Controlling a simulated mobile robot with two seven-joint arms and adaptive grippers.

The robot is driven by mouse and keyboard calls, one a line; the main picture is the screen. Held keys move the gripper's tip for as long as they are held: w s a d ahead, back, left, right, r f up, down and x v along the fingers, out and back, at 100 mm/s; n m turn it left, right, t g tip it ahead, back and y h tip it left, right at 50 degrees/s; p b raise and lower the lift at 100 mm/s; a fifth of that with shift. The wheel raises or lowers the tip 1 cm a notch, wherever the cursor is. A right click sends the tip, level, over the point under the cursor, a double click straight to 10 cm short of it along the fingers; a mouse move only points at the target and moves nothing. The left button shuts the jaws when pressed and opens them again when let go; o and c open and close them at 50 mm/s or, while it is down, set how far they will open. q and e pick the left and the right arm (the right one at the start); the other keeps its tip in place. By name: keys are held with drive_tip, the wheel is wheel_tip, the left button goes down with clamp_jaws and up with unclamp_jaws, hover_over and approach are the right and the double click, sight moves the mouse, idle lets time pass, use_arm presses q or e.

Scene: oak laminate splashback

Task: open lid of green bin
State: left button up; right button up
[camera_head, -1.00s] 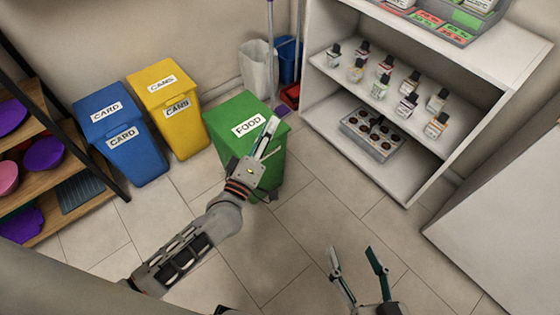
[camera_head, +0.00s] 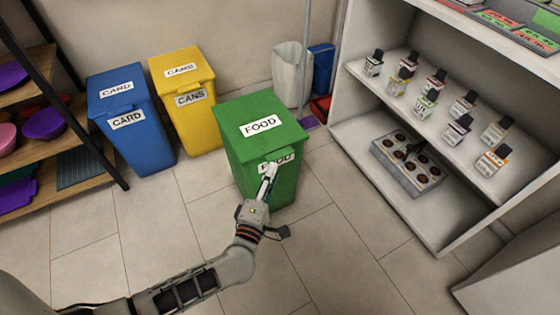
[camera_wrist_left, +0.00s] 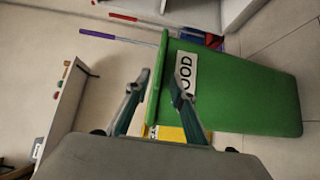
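The green bin (camera_head: 280,185) stands on the floor with its lid (camera_head: 238,112) down. The lid has a FOOD label (camera_head: 261,126) on top, and a second FOOD label on the front is partly hidden by my left gripper. My left gripper (camera_head: 269,170) is at the bin's front, just below the lid's front edge. In the left wrist view the green bin (camera_wrist_left: 240,95) lies sideways in the picture. The left gripper (camera_wrist_left: 160,78) has its fingers apart there, with the lid's edge near the tips; contact cannot be told. My right gripper is out of view.
A yellow CANS bin (camera_head: 196,120) and a blue CARD bin (camera_head: 142,142) stand to the left. A white shelf unit (camera_head: 440,232) with bottles and a tray is to the right. A whitish waste bin (camera_head: 290,75) is behind. The floor in front is clear.

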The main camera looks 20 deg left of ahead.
sight(279, 159)
use_arm(q)
drive_tip(key=shift+w+a+b, duration=0.15)
drive_tip(key=shift+w+b, duration=0.2)
drive_tip(key=shift+w, duration=1.05)
drive_tip(key=shift+w+a+b, duration=0.15)
drive_tip(key=shift+w+b, duration=0.15)
drive_tip(key=shift+w, duration=1.1)
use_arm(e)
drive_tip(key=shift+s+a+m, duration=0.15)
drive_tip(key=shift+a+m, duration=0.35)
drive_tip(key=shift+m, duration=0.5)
use_arm(q)
drive_tip(key=shift+c, duration=0.5)
clamp_jaws()
